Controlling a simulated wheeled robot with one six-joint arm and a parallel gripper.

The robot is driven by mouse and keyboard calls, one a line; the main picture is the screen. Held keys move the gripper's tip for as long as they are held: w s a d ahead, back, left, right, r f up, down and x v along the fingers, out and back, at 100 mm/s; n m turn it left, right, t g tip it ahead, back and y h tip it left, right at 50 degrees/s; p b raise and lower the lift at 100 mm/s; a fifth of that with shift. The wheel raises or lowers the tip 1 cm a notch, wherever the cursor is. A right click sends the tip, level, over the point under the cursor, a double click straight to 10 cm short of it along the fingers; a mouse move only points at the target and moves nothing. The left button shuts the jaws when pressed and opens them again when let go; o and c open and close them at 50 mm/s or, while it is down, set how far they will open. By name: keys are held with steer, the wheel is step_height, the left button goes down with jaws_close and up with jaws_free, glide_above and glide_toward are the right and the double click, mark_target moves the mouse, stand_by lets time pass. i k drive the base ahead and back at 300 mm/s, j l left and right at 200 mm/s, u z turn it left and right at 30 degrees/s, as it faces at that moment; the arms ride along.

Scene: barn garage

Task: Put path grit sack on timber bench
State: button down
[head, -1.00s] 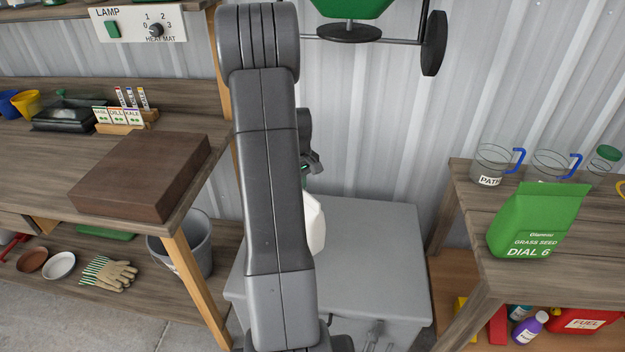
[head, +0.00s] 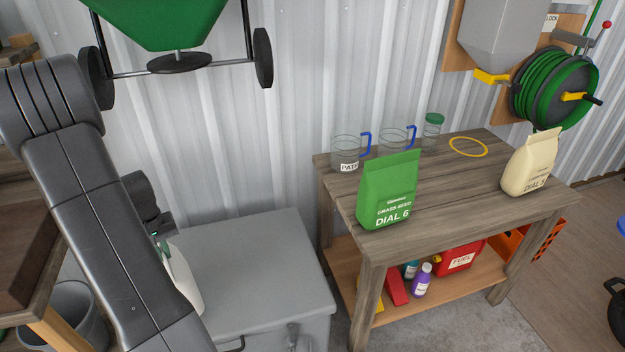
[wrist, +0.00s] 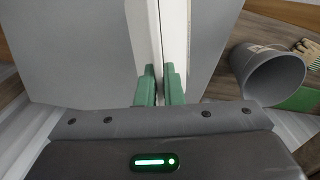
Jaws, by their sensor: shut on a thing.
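My gripper (wrist: 160,85) is shut on a white sack (wrist: 158,30), its green fingers pinching the sack's thin top edge. In the head view the sack (head: 184,278) hangs at my gripper (head: 160,238) by the grey chest, partly hidden behind my arm. Its label is not visible, and I cannot tell whether it touches the chest. The timber bench (head: 455,205) stands right of the chest. On it are a green grass seed bag (head: 388,190) at the front left and a cream sack (head: 530,165) marked DIAL at the right end.
The grey chest (head: 245,260) lies between my arm and the bench. Two clear jugs (head: 347,152) and a green-lidded jar (head: 433,130) line the bench's back. A yellow ring (head: 468,147) lies near its back right. Bare boards show between the two bags. A green spreader (head: 165,20) hangs above.

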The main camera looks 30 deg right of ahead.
mark_target(458, 186)
steer(key=k+l+u, duration=0.1)
steer(key=k+l, duration=0.3)
steer(key=k+l+u, duration=0.1)
steer(key=k+l, duration=0.3)
steer(key=l, duration=0.2)
steer(key=k+l, duration=0.2)
steer(key=l, duration=0.2)
steer(key=k+l+u, duration=0.15)
steer(key=l, duration=0.3)
steer(key=k+l, duration=0.2)
steer(key=l, duration=0.2)
